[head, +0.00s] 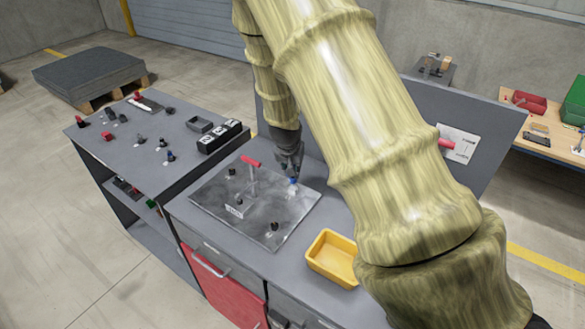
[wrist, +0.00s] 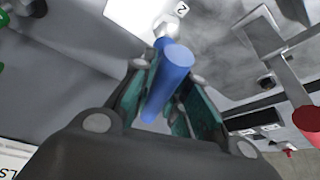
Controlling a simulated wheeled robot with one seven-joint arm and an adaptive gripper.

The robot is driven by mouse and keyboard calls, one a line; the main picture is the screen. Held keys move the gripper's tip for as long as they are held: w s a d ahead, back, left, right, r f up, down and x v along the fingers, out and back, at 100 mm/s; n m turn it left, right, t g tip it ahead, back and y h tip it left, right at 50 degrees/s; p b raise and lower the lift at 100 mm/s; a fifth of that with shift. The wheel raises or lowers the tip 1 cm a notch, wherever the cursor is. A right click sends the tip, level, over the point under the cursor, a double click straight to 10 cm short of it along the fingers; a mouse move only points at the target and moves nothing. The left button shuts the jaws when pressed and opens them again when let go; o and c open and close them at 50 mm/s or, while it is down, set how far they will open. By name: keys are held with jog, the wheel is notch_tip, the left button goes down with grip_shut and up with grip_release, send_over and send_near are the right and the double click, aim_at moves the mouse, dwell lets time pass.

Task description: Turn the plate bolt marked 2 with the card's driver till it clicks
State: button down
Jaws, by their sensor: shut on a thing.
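My gripper (head: 291,172) is shut on a blue driver (wrist: 172,72), whose round handle stands between the two finger pads (wrist: 166,85) in the wrist view. A bit of blue (head: 293,181) shows below the fingers in the head view. The grey metal plate (head: 215,190) lies on the bench under the gripper. In the wrist view a pale bolt-like piece (wrist: 166,31) shows just past the driver, beside a white label marked 2 (wrist: 182,9). I cannot tell whether the driver is seated on it. A card (head: 461,153) is on the upright panel at right.
A red-handled post (head: 251,161) stands on the plate close left of my gripper. Black knobs (head: 274,227) and a small label (head: 235,212) are on the plate. A yellow tray (head: 322,262) sits right of it. A second bench (head: 130,150) at left carries small parts and black boxes.

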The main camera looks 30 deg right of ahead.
jog(key=shift+r+m+g+h+p, duration=0.1)
jog(key=shift+m+g+h+p, duration=0.25)
jog(key=shift+m+p, duration=1.4)
jog(key=shift+p, duration=0.8)
jog(key=shift+w+m+g, duration=0.1)
jog(key=shift+m+g, duration=0.25)
jog(key=shift+h, duration=0.25)
jog(key=shift+m, duration=0.4)
jog(key=shift+m+g, duration=0.5)
jog(key=shift+m, duration=0.6)
jog(key=shift+m+g, duration=0.4)
jog(key=shift+m, duration=0.6)
